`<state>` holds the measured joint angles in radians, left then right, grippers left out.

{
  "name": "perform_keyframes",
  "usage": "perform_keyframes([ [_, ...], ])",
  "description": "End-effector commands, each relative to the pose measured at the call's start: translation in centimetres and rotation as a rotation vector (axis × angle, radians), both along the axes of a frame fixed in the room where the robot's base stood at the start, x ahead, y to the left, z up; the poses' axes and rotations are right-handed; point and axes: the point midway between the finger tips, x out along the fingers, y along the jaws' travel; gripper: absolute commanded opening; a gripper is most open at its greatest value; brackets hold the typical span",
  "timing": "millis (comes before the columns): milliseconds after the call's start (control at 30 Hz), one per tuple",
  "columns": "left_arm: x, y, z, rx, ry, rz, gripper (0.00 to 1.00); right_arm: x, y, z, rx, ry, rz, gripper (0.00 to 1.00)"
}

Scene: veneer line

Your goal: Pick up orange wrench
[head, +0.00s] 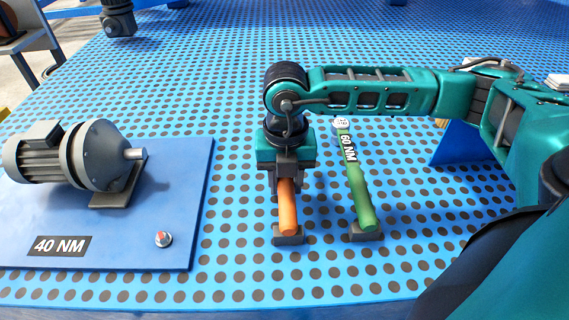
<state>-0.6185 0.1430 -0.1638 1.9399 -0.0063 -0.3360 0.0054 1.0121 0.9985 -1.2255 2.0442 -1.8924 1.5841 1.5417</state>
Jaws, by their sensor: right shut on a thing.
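The orange wrench (287,210) lies with its handle end toward me, over a small dark rest block (288,239) on the blue table. My right gripper (287,182) points down over the wrench and is shut on its handle. The gripper and wrist hide the far part of the wrench. I cannot tell whether the handle still touches the block. My left gripper is not in view.
A green wrench (361,194) marked 60 NM lies just right of the orange one, on its own block (365,234). A grey motor (75,157) stands on a blue plate (120,240) marked 40 NM at left. The perforated blue table (200,90) is clear behind.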

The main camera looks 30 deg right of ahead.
Motion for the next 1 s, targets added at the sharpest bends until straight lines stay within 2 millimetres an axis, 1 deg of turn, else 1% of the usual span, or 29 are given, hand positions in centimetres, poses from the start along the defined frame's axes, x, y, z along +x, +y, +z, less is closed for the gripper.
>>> perform_keyframes([
  [33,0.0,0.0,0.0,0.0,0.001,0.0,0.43,0.0,0.0,0.0,0.0,0.0,0.0,0.18],
  [200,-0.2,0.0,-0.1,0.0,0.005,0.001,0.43,0.0,0.0,0.0,0.0,0.0,0.0,0.02],
  [233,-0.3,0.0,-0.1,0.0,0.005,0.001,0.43,0.0,0.0,0.0,0.0,0.0,0.0,0.0],
  [633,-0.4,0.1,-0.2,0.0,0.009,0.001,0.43,0.1,0.0,0.1,0.001,-0.003,0.0,0.0],
  [767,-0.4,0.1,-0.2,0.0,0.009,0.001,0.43,0.1,0.0,0.5,0.001,-0.004,0.0,0.0],
  [867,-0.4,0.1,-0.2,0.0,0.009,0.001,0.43,0.1,0.0,1.2,0.002,-0.005,-0.001,0.0],
  [1000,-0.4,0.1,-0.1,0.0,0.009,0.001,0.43,0.1,0.0,3.3,0.002,-0.007,0.001,0.0],
])
